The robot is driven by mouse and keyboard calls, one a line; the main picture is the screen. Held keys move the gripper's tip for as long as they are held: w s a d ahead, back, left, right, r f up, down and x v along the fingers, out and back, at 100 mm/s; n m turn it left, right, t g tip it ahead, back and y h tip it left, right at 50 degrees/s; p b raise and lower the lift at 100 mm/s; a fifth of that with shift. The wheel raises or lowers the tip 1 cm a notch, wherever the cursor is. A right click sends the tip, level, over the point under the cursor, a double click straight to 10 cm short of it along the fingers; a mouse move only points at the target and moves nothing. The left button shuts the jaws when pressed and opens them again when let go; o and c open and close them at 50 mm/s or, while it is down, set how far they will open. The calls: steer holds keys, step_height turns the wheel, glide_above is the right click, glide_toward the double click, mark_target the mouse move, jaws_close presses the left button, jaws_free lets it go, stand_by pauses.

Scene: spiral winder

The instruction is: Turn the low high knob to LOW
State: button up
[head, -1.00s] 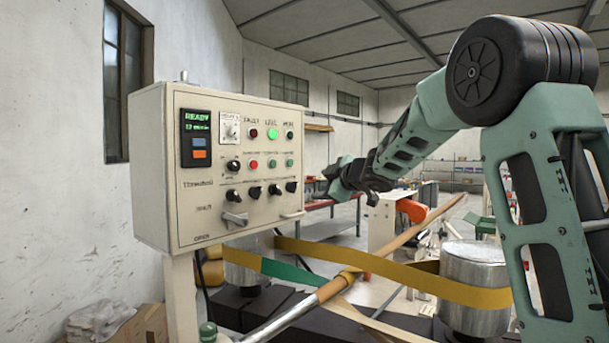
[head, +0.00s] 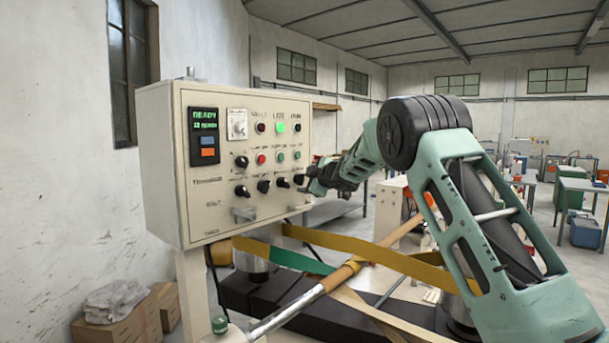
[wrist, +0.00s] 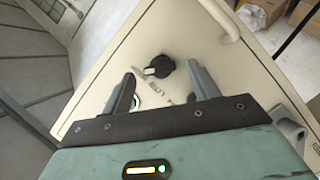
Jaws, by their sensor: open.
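The cream control panel (head: 222,222) stands at the left in the head view, with several black knobs. The rightmost knob (head: 299,179) of the lower row is beside my gripper (head: 312,182). In the wrist view, my gripper (wrist: 163,84) is open and empty, its two fingers pointing at the panel face (wrist: 120,65). A black knob (wrist: 159,67) with a pale pointer lies between and just beyond the fingertips, apart from both. The lettering near it is too small to read, so I cannot tell which knob is the low high one.
A pale handle (wrist: 222,18) sticks out from the panel in the wrist view. Cardboard boxes (head: 120,325) stand on the floor at left.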

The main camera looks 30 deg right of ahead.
mark_target(300, 179)
steer(key=shift+p+x, duration=0.3)
steer(key=shift+x, duration=0.8)
steer(key=c, duration=1)
